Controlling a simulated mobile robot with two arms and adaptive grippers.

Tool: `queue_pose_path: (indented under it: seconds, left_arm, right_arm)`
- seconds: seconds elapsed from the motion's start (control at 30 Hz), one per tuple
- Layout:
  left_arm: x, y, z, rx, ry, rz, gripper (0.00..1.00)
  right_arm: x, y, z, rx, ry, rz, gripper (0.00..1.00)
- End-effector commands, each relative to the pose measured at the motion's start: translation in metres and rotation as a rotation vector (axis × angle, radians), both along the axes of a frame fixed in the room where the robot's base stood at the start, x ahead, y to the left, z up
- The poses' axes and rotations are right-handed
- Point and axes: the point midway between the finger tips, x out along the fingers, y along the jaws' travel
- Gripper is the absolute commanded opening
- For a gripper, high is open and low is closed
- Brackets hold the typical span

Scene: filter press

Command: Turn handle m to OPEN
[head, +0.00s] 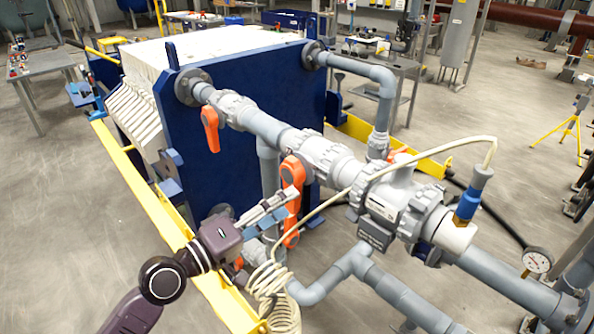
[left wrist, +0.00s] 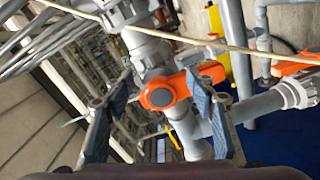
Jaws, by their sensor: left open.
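Several orange valve handles show on the grey pipework; no letter is readable, so I cannot tell which is handle m. One orange handle (head: 293,170) hangs down at the middle valve, partly covered by my left gripper (head: 285,206). In the left wrist view my left gripper (left wrist: 158,88) is open. An orange handle (left wrist: 160,93) with a dark round hub shows between its two fingers, and its arm runs right behind the right finger. I cannot tell whether the fingers touch it. Another orange handle (head: 210,128) hangs at the upper-left valve. My right gripper is not in view.
A blue press plate (head: 230,120) stands behind the pipes, with a yellow rail (head: 140,180) at left. A coiled cream hose (head: 275,290) hangs below the gripper and loops across the pipes to a blue fitting (head: 467,205). A pressure gauge (head: 537,261) is at right.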

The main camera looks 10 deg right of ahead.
Motion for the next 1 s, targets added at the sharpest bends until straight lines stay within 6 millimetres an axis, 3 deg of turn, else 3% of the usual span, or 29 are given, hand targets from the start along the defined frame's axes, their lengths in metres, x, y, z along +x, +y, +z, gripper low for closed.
queue_pose_path:
  seconds: [0.23, 0.37, 1.0]
  left_arm:
    - [0.004, 0.003, -0.015, 0.150, -0.204, 0.001, 0.51]
    - [0.009, 0.007, -0.030, 0.257, -0.355, 0.001, 0.51]
    - [0.042, 0.030, -0.046, 0.706, -0.974, 0.003, 0.51]
  right_arm:
    - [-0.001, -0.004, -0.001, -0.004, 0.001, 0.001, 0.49]
    - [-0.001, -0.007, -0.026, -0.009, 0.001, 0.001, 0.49]
    - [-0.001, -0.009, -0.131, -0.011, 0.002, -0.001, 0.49]
